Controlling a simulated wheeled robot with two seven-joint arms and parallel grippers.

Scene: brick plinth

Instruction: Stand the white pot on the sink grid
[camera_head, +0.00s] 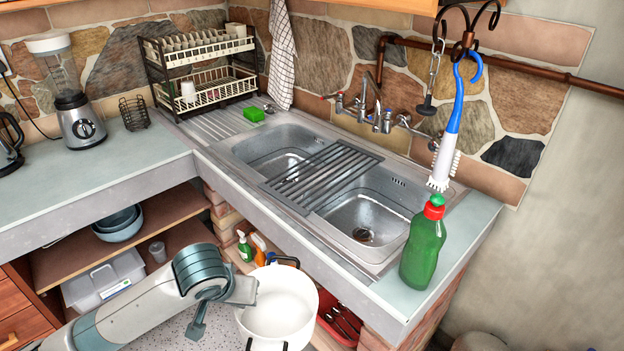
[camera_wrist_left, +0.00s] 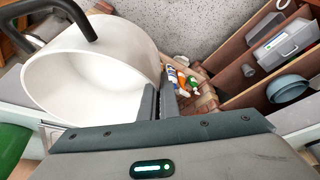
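The white pot (camera_head: 277,312) hangs in front of the counter at the bottom middle of the head view, open side up, with dark handles. My left gripper (camera_head: 243,291) is at the pot's left rim. In the left wrist view the fingers (camera_wrist_left: 158,101) are close together with the pot's wall (camera_wrist_left: 104,85) between them, so it is shut on the rim. The sink grid (camera_head: 322,174), a rack of dark bars, lies across the sink between the two basins, with nothing on it. The pot is lower than the grid and nearer to me. My right gripper is not in view.
A green bottle (camera_head: 423,246) stands at the counter's right front corner. A blue-handled brush (camera_head: 449,130) hangs above it. Taps (camera_head: 375,115) stand behind the sink, and a dish rack (camera_head: 200,72) at the back left. The counter's front edge (camera_head: 290,235) lies between pot and sink.

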